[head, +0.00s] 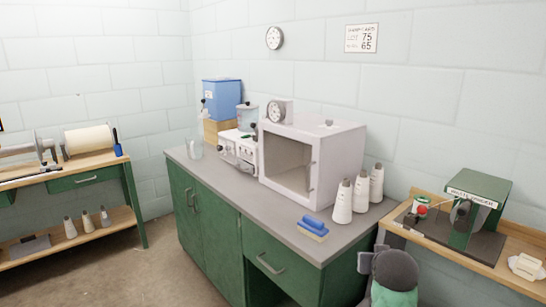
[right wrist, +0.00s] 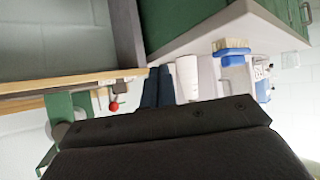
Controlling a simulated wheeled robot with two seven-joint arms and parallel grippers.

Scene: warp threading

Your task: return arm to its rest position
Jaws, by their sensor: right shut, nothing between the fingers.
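My right gripper (right wrist: 157,86) shows in the right wrist view as dark fingers close together, past the black wrist housing. It is shut with nothing held. In that view the picture is upside down, with the counter and the side bench edge around the fingers. In the head view a dark grey rounded part of my right arm (head: 392,270) is at the lower right, in front of the gap between the grey counter (head: 225,196) and the wooden bench (head: 512,271). The fingertips cannot be made out there. My left gripper is not in the head view.
A blue brush (head: 313,228) lies near the counter's front edge. Several white thread cones (head: 343,203) stand behind it, beside an open white chamber (head: 312,160). A green machine (head: 480,208) sits on the right bench. The floor at the left (head: 120,275) is clear.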

